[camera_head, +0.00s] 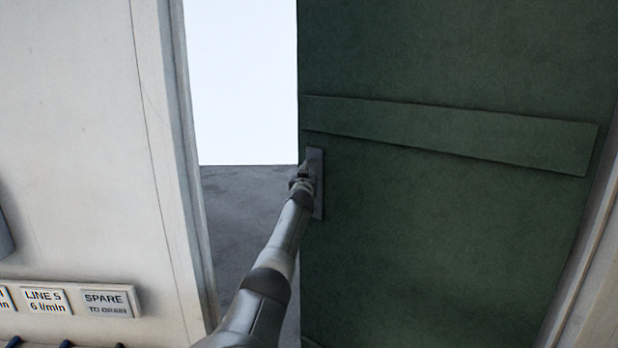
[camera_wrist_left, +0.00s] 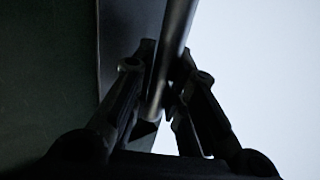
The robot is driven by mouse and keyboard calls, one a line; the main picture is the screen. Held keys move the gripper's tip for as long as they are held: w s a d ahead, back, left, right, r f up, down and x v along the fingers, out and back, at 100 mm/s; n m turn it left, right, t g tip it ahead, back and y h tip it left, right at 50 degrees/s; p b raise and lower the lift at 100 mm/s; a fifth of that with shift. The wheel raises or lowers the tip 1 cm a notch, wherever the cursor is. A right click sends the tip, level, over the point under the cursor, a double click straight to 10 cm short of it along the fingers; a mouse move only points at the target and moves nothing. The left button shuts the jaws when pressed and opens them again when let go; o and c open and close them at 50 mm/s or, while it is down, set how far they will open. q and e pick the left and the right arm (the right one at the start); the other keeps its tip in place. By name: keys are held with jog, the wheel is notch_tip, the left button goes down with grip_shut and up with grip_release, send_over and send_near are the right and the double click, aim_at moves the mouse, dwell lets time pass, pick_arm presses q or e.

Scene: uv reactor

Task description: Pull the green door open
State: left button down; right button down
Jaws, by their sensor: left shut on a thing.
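The green door (camera_head: 450,210) fills the right of the head view, with a raised band across it. It stands ajar, with a bright gap between its left edge and the pale wall. A dark handle plate (camera_head: 318,190) sits at the door's left edge. My left gripper (camera_head: 303,178) is at this plate. In the left wrist view its fingers (camera_wrist_left: 158,100) are closed around a dark bar-shaped handle (camera_wrist_left: 175,50), with the door (camera_wrist_left: 50,70) at the left. The fingertips are partly hidden in the head view. My right gripper is not in view.
A pale wall and frame (camera_head: 160,150) stand left of the opening. A label strip (camera_head: 70,300) reading LINE 5 and SPARE is at the lower left. Grey floor (camera_head: 245,210) shows through the gap. Another pale frame edge (camera_head: 590,260) is at the far right.

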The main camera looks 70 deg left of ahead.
pick_arm(q)
jog(key=c, duration=1.4)
grip_release()
jog(key=shift+f, duration=0.1)
jog(key=shift+v, duration=6.1)
